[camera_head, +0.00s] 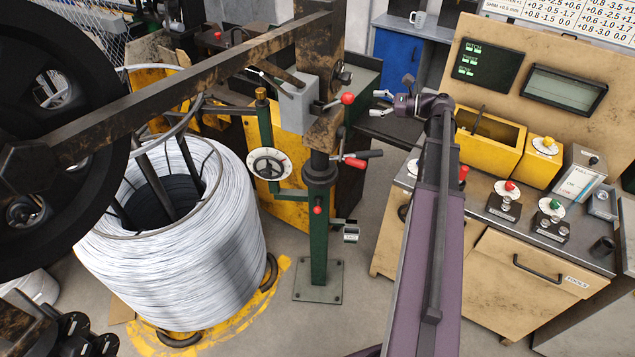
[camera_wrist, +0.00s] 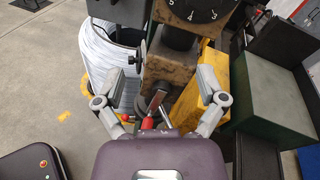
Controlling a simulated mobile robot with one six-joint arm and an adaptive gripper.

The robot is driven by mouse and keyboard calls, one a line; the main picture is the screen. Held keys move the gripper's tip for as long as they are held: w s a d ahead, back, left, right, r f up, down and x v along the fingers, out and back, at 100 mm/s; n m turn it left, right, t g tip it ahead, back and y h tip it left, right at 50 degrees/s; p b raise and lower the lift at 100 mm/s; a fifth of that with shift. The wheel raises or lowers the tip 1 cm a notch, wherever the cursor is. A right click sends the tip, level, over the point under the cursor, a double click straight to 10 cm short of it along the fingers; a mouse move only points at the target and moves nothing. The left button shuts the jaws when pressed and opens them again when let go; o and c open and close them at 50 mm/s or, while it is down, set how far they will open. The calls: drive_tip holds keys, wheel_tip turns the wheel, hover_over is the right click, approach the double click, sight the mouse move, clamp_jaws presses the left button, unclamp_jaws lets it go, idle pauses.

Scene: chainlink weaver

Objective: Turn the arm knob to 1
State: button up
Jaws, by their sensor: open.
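A black dial (camera_wrist: 195,8) with white numbers shows at the top edge of the wrist view, on a worn brown block; it is cut off, so its full setting cannot be read. In the head view a dark round knob (camera_head: 342,76) sits on the right face of the block at the arm's end, seen edge-on. I cannot tell for certain that this is the arm knob. My gripper (camera_head: 381,103) is open and empty, to the right of the block and apart from it. Its two fingers (camera_wrist: 160,72) are spread wide in the wrist view.
A red-balled lever (camera_head: 348,98) and a red handle (camera_head: 356,162) stick out close to my gripper. A white-faced handwheel (camera_head: 269,163) and a wire coil (camera_head: 185,245) stand left. A control bench (camera_head: 520,255) stands right. Open floor (camera_head: 270,335) lies in front.

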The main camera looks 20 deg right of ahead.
drive_tip(key=s+a+f+n+g+h+b, duration=0.2)
drive_tip(key=a+f+n+g+b, duration=0.1)
drive_tip(key=a+f, duration=0.7)
drive_tip(key=s+a+f+n+g+h+b, duration=0.3)
drive_tip(key=a+f+n+g+b, duration=0.1)
drive_tip(key=a+f+n, duration=0.3)
drive_tip(key=shift+s+a+f+n+b, duration=0.35)
drive_tip(key=shift+a+f+b, duration=0.3)
drive_tip(key=shift+a+f, duration=0.85)
drive_tip(key=shift+a+r, duration=0.1)
drive_tip(key=s+a+f+n+g+h+b, duration=0.2)
drive_tip(key=s+a+f+n+h+b, duration=0.6)
drive_tip(key=s+f+n, duration=0.3)
drive_tip(key=shift+s+f+g, duration=0.2)
drive_tip(key=shift+f+g, duration=0.2)
drive_tip(key=shift+f, duration=0.55)
